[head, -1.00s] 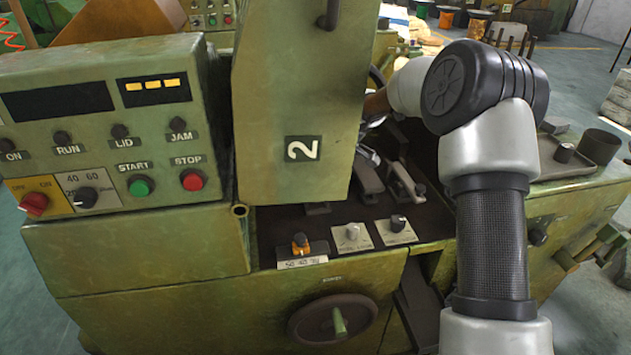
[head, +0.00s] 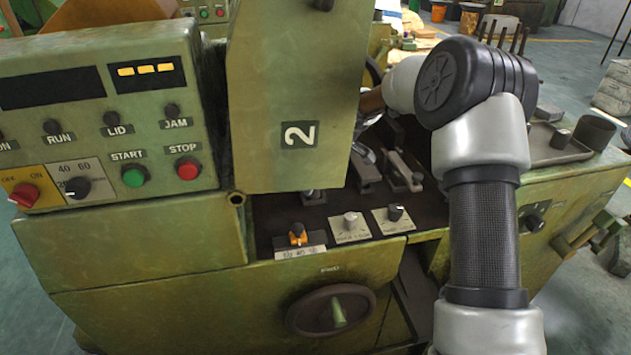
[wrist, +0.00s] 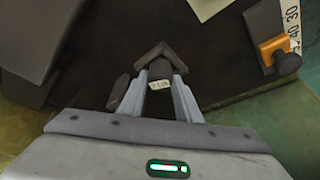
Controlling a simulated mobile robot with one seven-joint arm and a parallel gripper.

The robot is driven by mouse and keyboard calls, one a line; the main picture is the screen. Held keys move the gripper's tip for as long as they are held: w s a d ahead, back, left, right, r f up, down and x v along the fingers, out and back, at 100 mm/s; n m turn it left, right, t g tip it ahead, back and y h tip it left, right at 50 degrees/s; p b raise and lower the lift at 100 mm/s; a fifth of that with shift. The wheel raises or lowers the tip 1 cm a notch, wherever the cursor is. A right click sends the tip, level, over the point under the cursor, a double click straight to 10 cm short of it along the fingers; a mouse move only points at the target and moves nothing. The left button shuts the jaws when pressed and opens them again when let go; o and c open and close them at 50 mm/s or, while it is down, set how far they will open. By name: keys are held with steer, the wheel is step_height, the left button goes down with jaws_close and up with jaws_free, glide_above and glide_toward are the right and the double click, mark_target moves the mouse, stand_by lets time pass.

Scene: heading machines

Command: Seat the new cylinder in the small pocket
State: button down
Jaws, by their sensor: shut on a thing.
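In the wrist view my gripper (wrist: 163,84) is shut on a short dark cylinder (wrist: 159,70) with a small pale label whose print I cannot read. The cylinder sits between the two grey fingers. Just beyond it is a dark brown V-shaped block (wrist: 167,52), its point away from me. The cylinder's far end is close to the inside of the V; I cannot tell whether they touch. A second small dark rounded piece (wrist: 119,90) is just left of the left finger.
An orange-based knob (wrist: 278,53) on a numbered plate is at right in the wrist view.

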steer(key=shift+f, duration=0.3)
steer(key=c, duration=1.2)
jaws_free()
